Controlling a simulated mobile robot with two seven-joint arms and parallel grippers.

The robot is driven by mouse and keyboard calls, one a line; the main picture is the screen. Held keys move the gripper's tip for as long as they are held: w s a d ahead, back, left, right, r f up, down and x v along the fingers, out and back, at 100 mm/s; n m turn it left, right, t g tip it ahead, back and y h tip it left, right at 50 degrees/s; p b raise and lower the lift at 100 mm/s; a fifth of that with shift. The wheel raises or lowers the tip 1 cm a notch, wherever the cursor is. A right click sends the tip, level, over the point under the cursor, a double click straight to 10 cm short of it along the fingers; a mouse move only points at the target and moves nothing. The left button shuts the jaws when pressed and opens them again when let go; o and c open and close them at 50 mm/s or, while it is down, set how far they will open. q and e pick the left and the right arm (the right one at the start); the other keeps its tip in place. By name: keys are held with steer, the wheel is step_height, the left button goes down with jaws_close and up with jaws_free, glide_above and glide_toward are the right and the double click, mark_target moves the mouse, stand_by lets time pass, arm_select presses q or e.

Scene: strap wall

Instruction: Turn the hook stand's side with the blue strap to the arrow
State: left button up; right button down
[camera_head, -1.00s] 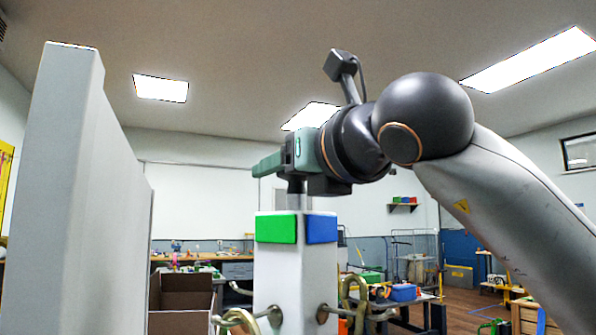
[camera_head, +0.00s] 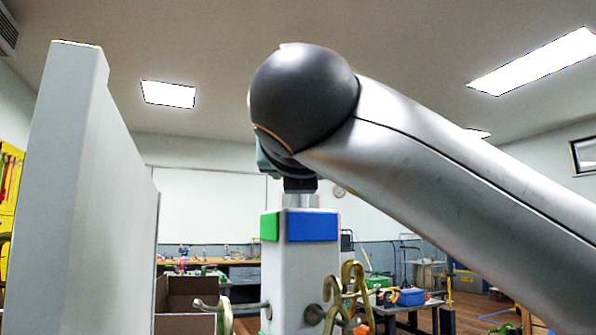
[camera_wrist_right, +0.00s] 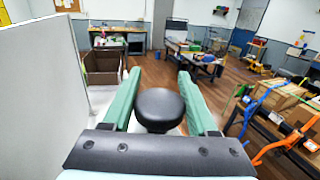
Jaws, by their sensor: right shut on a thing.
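The hook stand (camera_head: 286,275) is a white upright post with brass hooks (camera_head: 346,290) low on its sides. Near its top a blue panel (camera_head: 313,227) covers the face turned mostly toward the head camera. A green panel (camera_head: 269,227) shows narrowly on the face to its left. In the wrist view my right gripper (camera_wrist_right: 160,74) has its green fingers on either side of the stand's round black knob (camera_wrist_right: 160,106), shut on it. In the head view my arm hides most of this gripper. I cannot make out a strap on the hooks or an arrow. My left gripper is out of view.
A tall white panel (camera_head: 75,190) stands close on the left of the stand. An open cardboard box (camera_head: 187,295) lies behind, between them. Workbenches are farther back. In the wrist view, boxes with blue and orange straps (camera_wrist_right: 270,150) lie at right. Wooden floor is open between.

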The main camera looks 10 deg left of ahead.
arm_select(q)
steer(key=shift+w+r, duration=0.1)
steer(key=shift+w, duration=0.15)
